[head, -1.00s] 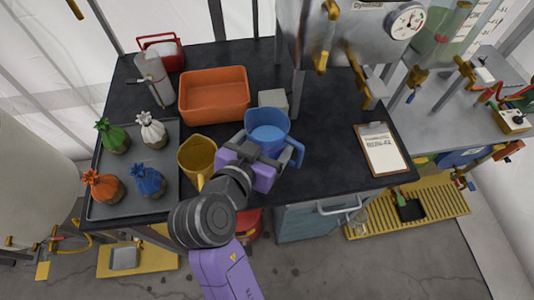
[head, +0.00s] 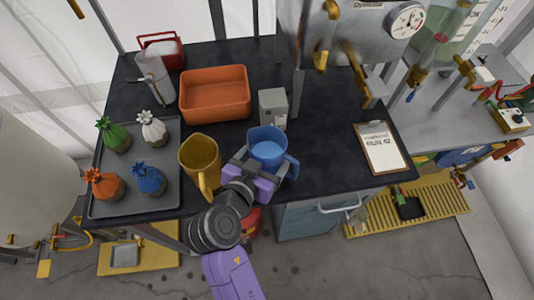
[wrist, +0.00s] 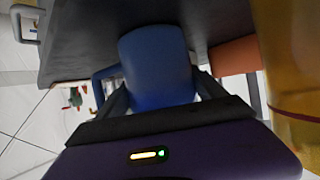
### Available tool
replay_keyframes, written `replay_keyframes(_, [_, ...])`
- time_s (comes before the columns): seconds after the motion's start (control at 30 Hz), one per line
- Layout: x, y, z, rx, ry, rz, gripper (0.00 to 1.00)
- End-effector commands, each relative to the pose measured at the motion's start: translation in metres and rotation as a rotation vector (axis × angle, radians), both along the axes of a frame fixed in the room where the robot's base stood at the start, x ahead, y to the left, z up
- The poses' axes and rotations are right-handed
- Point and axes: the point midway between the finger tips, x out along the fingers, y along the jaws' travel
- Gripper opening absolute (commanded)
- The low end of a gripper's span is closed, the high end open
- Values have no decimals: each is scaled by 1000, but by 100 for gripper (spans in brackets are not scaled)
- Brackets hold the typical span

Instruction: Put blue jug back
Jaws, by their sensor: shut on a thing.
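The blue jug (head: 268,146) is near the front edge of the black table, upright, with blue inside it and its handle toward the right. My gripper (head: 256,172) is shut on the jug from the front side. In the wrist view the jug (wrist: 158,62) stands between the two fingers of my gripper (wrist: 160,100). I cannot tell whether the jug's base touches the table top. A yellow jug (head: 199,160) stands just left of my gripper, and its side also shows at the right of the wrist view (wrist: 292,60).
A grey box (head: 273,107) stands right behind the blue jug. An orange bin (head: 215,95) is behind the yellow jug. A tray (head: 130,203) with several tied sacks is at left. A clipboard (head: 382,148) lies at right, with bare table between it and the jug.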

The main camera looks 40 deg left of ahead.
Motion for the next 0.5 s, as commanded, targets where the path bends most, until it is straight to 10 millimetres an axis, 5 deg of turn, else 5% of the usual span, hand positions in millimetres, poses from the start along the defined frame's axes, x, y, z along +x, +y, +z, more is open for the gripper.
replay_keyframes(0.03, [1, 0, -2, 1, -2, 0, 10])
replay_keyframes(0.07, [0, 0, -1, 0, 0, 0, 86])
replay_keyframes(0.1, [0, 0, -1, 0, 0, 0, 93])
replay_keyframes(0.17, [0, 0, -1, 0, 0, 0, 100])
replay_keyframes(0.5, [-2, 0, 4, 0, 0, 1, 100])
